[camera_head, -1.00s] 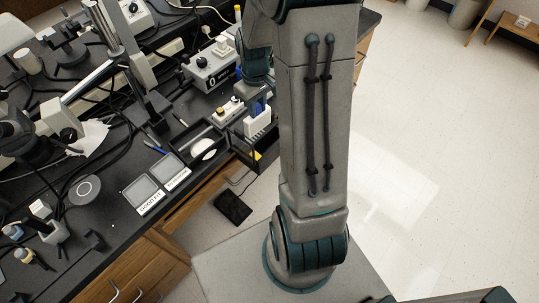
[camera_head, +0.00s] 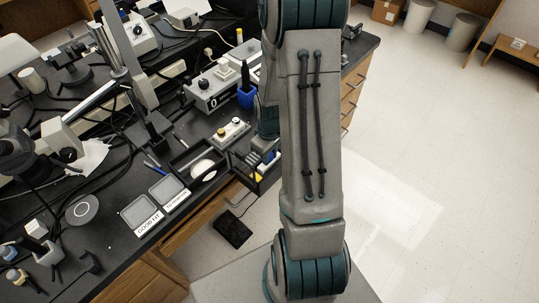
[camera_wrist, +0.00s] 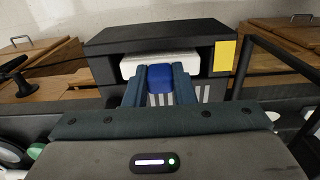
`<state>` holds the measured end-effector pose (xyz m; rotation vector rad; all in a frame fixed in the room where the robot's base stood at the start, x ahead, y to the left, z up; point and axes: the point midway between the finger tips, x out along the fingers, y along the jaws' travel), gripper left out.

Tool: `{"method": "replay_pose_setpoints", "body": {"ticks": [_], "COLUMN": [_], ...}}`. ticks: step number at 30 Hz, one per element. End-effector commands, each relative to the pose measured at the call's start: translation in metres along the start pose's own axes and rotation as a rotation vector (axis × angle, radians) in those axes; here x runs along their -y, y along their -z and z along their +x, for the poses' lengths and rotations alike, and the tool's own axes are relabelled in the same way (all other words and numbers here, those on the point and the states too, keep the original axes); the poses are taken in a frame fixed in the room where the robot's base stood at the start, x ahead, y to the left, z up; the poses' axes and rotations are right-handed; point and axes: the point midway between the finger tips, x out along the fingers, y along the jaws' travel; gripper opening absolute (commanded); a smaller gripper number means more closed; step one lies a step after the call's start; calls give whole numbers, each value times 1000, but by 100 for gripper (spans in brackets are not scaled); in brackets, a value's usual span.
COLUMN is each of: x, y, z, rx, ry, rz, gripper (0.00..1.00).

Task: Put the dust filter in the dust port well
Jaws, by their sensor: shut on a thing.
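The dust filter (camera_wrist: 160,62) is a white block with a blue grip tab. In the wrist view my gripper (camera_wrist: 159,77) is shut on the blue tab, one teal finger on each side. The white block sits within the outline of a black open box with a yellow tag, which I take for the dust port well (camera_wrist: 105,45). In the head view the well (camera_head: 243,172) is at the bench's front edge, with my gripper (camera_head: 267,128) over it. The filter's lower part is hidden, so I cannot tell how deep it sits.
A thin black frame (camera_wrist: 250,75) rises right of the well in the wrist view. Labelled trays (camera_head: 141,213) and a switch box (camera_head: 231,130) are on the bench left of my arm. A blue holder (camera_head: 246,96) stands behind. Open floor lies right.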

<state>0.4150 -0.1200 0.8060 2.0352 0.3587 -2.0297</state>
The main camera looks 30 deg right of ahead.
Motion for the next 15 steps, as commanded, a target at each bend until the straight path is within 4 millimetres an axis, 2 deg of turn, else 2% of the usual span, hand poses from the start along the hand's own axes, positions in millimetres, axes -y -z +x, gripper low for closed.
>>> {"method": "replay_pose_setpoints", "body": {"ticks": [14,15], "x": [0,0], "y": [0,0], "z": [10,8], "rx": [0,0], "ry": [0,0], "rz": [0,0], "gripper": [0,34]}}
